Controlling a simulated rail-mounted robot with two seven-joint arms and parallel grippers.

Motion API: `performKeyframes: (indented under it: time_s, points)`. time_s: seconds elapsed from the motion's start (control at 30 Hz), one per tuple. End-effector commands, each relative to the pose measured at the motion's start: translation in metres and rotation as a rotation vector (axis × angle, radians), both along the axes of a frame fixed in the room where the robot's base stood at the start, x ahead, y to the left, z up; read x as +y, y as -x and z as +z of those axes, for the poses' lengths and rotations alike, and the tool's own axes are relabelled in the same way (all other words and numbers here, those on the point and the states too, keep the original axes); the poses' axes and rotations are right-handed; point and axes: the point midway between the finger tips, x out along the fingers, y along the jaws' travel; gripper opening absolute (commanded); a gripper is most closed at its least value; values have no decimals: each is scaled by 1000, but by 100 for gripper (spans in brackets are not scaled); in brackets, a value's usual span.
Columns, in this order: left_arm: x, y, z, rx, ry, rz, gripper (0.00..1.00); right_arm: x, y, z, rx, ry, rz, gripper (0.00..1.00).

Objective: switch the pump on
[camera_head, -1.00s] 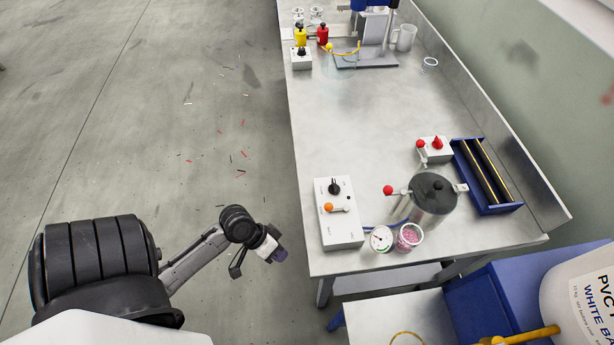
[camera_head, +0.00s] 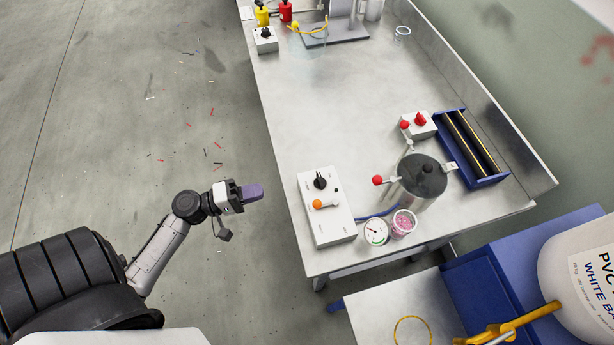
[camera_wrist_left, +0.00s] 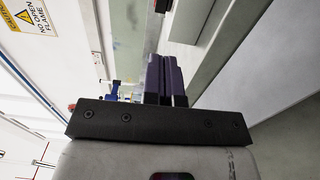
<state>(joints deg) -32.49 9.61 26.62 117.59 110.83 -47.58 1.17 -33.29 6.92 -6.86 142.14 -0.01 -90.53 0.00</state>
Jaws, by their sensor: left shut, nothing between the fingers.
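A white control box (camera_head: 327,228) with a black knob (camera_head: 320,183) and an orange-tipped lever (camera_head: 326,204) sits near the table's front left edge. I cannot read its labels, so I cannot tell whether it is the pump's switch. A blue hose runs from it towards a dark-lidded metal pot (camera_head: 422,182). My left gripper (camera_head: 254,192), with purple fingers, is shut and empty. It is left of the table edge over the floor, apart from the box. Its shut fingers also show in the left wrist view (camera_wrist_left: 165,78). My right gripper is not in view.
A smaller box with red knobs (camera_head: 419,125) and a blue tray (camera_head: 491,182) are behind the pot. Another knob box (camera_head: 265,42) is far left. The table's middle is clear.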

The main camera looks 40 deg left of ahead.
Motion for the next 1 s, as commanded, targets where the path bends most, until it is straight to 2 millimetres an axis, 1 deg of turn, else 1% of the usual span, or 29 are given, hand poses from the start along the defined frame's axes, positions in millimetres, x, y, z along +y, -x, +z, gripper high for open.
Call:
performKeyframes:
  time_s: [0.33,0.47,0.57,1.0]
  points:
    - [0,-1,0,0,-1,1,0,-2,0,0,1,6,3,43]
    - [-4,-7,1,0,-1,-1,0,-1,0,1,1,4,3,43]
    - [-10,-17,2,-1,0,-1,0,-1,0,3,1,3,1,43]
    - [-48,-88,2,-1,0,0,0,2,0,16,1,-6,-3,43]
